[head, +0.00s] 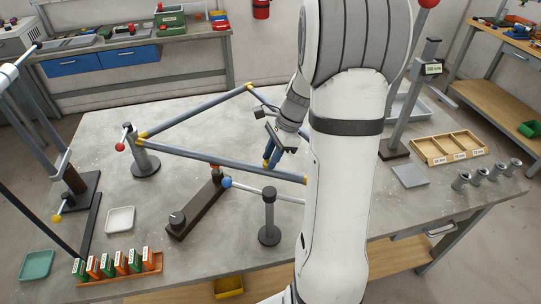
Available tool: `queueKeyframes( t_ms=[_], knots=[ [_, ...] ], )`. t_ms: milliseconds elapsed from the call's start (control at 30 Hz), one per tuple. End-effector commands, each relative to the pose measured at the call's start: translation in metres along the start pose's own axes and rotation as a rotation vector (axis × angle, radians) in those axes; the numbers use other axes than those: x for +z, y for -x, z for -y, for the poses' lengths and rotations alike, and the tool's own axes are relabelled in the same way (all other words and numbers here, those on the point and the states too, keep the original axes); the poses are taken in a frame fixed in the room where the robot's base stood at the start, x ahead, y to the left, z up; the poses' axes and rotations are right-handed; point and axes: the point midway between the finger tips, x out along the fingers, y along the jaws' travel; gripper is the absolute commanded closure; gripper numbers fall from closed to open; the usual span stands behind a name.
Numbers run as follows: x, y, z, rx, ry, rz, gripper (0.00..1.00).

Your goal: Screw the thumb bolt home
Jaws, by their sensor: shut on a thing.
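My gripper (271,160) points down at the long lower tube (220,160) of the blue-grey frame, near the middle of the table. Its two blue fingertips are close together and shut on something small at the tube. That fits the thumb bolt, but the bolt is hidden between the fingers, and I cannot see how deep it sits. The frame has yellow joints and rests on jig posts. One post with a red ball-ended lever (120,147) stands at its left corner. My white arm hides the frame's right end.
A dark clamp base (196,208) and a lever with a blue ball (226,182) stand in front of the frame. A short post (269,222) stands near the arm. A wooden divided tray (447,148) and several grey cylinders (487,175) are at right. Orange and green boxes (107,266) stand front left.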

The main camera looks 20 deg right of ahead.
Motion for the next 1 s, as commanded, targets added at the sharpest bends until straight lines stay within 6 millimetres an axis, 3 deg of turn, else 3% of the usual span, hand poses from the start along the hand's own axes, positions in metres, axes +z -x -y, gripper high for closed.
queueKeyframes(
  t_ms=[33,67,300,633,1000],
  knots=[
    [0.001,0.003,0.002,-0.008,0.002,0.0,0.97],
    [0.001,0.003,0.002,-0.008,0.002,0.0,0.73],
    [0.001,0.001,0.001,-0.004,0.002,0.0,0.53],
    [0.0,0.005,0.001,-0.004,0.002,-0.001,0.52],
    [0.0,0.064,0.002,-0.006,0.002,-0.002,0.52]
  ],
)
